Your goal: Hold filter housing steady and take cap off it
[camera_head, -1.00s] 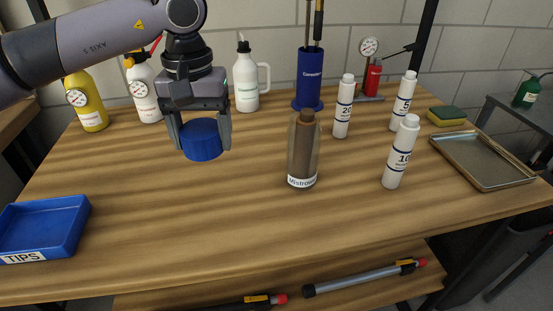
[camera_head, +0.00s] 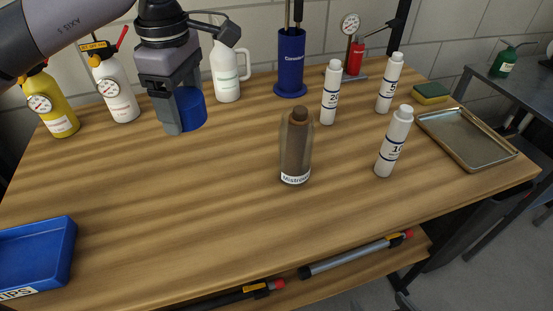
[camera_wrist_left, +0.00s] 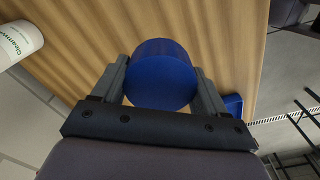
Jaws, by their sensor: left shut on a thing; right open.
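The filter housing (camera_head: 297,150) is a clear bottle-like body with a brown core and a white label. It stands upright on the table, with no blue cap on it and no gripper touching it. The blue cap (camera_head: 190,108) is a short cylinder held at the left, above the table and away from the housing. My left gripper (camera_head: 182,115) is shut on the cap, which also shows between its fingers in the left wrist view (camera_wrist_left: 160,75). One side of the cap is hidden by a finger in the head view. My right gripper is not in view.
A blue TIPS tray (camera_head: 35,255) lies at the front left. White bottles (camera_head: 394,140) stand right of the housing, near a metal tray (camera_head: 468,140) and a sponge (camera_head: 431,93). A blue holder (camera_head: 291,62) stands behind. The table's front middle is clear.

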